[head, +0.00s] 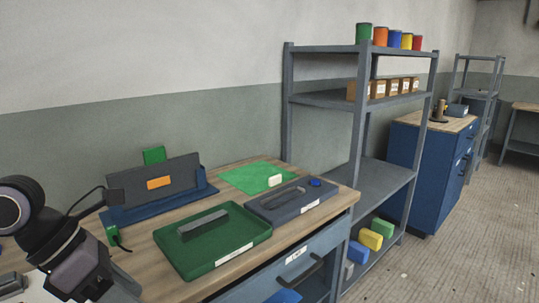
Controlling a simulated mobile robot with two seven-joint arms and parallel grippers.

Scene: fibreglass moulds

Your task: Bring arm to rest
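Dark links of my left arm stand at the left edge of the head view, in front of the wooden workbench (150,240). The arm runs out of the picture at the bottom left, and its gripper does not show. My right arm and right gripper are out of view. The arm links hide the left end of the bench.
A green tray (232,258) holding a grey bar (203,223), a dark grey tray (263,212), a green mat (236,176) and a dark panel on a blue stand (205,188) occupy the bench. A shelf rack (360,130) stands to the right. Floor (460,250) is clear at right.

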